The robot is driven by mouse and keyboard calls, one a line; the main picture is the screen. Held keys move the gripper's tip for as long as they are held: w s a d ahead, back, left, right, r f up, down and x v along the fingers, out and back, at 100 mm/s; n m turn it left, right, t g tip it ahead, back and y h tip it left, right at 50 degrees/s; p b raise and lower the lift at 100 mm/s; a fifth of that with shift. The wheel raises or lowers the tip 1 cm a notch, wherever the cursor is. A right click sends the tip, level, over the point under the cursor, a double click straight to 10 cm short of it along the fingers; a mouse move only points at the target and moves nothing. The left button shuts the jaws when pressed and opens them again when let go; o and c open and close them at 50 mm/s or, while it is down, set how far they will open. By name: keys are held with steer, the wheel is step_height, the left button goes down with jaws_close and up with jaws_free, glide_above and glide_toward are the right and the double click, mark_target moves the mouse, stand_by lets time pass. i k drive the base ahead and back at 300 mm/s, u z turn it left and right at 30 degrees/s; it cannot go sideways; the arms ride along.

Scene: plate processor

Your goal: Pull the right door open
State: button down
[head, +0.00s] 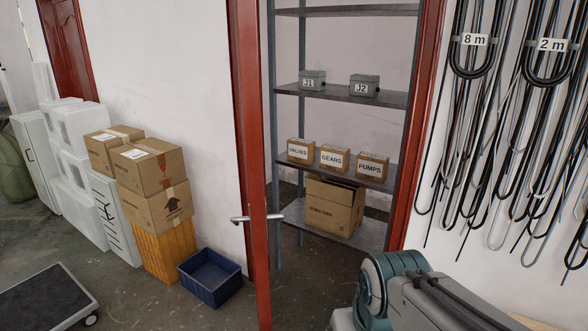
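A red door (258,180) stands open in the doorway and shows almost edge-on, as a narrow upright strip left of the opening. Its metal lever handle (240,219) sticks out to the left of the edge, and another lever part shows on the right side. The red frame's right post (423,110) stands right of the opening. Part of my arm shows at the bottom right, in front of the doorway's lower right. My gripper is not visible. Another red door (66,45) is at the far upper left.
Behind the doorway, a metal shelf (352,97) holds labelled boxes. Left of the door are a blue bin (209,275), stacked cartons (155,205) and white foam blocks (85,130). A wheeled platform (45,300) is at lower left. Black hoses (500,130) hang on the right wall.

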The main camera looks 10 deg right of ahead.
mark_target(245, 12)
steer(key=z, duration=0.05)
steer(key=i, duration=0.85)
steer(key=u, duration=0.55)
